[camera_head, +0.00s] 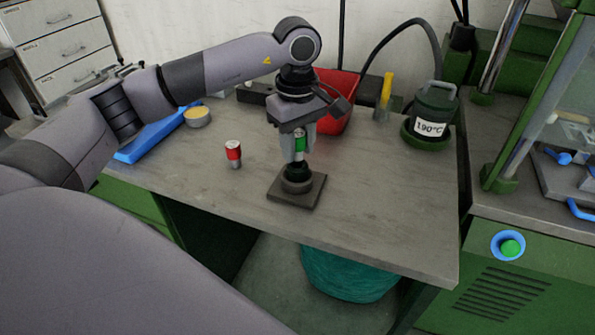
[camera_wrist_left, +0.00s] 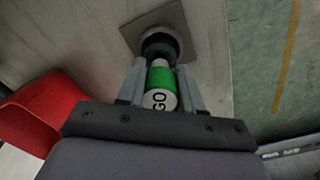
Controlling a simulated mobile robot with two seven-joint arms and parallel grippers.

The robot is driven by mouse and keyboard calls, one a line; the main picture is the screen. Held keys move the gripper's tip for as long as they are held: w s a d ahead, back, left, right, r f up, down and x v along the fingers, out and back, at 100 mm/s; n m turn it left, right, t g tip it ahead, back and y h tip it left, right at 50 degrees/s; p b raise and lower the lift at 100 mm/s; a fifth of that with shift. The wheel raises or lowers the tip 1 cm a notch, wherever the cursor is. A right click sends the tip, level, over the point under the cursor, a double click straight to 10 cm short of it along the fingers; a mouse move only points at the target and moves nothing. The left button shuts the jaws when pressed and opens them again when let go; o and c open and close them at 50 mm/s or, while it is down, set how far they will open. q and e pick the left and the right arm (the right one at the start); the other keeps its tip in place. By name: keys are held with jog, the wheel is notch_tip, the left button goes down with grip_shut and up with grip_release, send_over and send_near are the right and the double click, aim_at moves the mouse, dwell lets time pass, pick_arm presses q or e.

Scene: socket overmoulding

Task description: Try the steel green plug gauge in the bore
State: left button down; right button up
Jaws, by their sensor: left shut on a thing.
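The green plug gauge (camera_head: 300,144), with a steel end below and "GO" on its top, is upright between the fingers of my left gripper (camera_head: 301,148). In the left wrist view my gripper (camera_wrist_left: 162,88) is shut on the gauge (camera_wrist_left: 161,86). Directly under it is a black round part with the bore (camera_head: 297,171), set in a collar on a square dark plate (camera_head: 312,193). The steel end meets the top of the black part; I cannot tell how far, if at all, it is inside. My right gripper is out of view.
A red-topped steel gauge (camera_head: 233,153) stands to the left. Behind are a red bin (camera_head: 340,118), a yellow-handled tool (camera_head: 386,90) and a green pot marked 190°C (camera_head: 433,108). A yellow-topped tin (camera_head: 197,117) and blue tray (camera_head: 140,146) are at the left. The bench's right front (camera_head: 400,225) is clear.

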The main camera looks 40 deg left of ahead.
aim_at(298, 133)
pick_arm(q)
jog(key=shift+r+p, duration=1.4)
jog(key=shift+r, duration=0.85)
